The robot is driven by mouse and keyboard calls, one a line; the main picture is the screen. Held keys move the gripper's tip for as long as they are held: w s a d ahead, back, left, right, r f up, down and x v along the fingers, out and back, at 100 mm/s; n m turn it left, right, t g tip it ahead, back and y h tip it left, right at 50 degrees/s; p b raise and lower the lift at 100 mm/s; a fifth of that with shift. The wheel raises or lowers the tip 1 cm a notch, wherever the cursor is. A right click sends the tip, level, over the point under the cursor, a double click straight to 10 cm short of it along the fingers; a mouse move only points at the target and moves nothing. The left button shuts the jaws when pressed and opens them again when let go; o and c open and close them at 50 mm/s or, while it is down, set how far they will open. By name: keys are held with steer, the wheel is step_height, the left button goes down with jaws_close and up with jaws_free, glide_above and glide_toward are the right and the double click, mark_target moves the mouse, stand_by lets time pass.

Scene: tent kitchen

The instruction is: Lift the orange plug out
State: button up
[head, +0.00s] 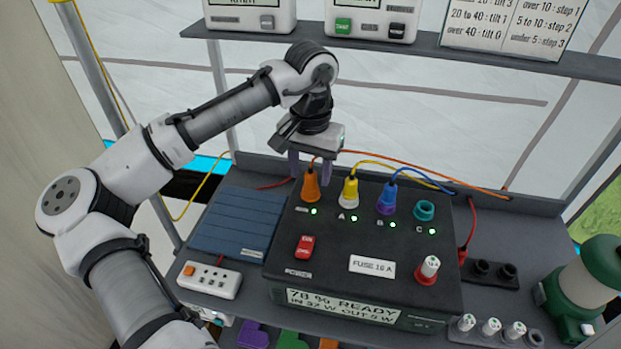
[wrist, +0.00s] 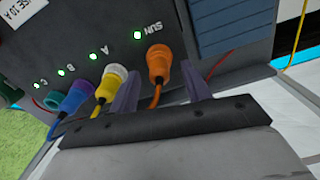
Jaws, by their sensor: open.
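The orange plug (head: 311,186) sits in the leftmost socket on top of the black power box (head: 330,235), with a green light lit by it. In the wrist view the orange plug (wrist: 160,63) stands in the socket marked SUN. My gripper (head: 309,172) is open above and behind the box, close to the plug. In the wrist view the two fingers of my gripper (wrist: 160,88) point toward the box, one on either side of the orange plug, with gaps to it. The orange cable runs down from the plug between the fingers.
A yellow plug (head: 350,191) and a blue-purple plug (head: 387,197) stand right of the orange one, then an empty-looking teal socket (head: 424,210). A red switch (head: 304,247) and a fuse (head: 428,270) are on the box. A shelf (head: 450,55) hangs behind; a green lantern (head: 585,285) stands right.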

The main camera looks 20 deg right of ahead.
steer(key=shift+f, duration=0.85)
steer(key=shift+c, duration=0.5)
jaws_close()
steer(key=shift+r, duration=0.1)
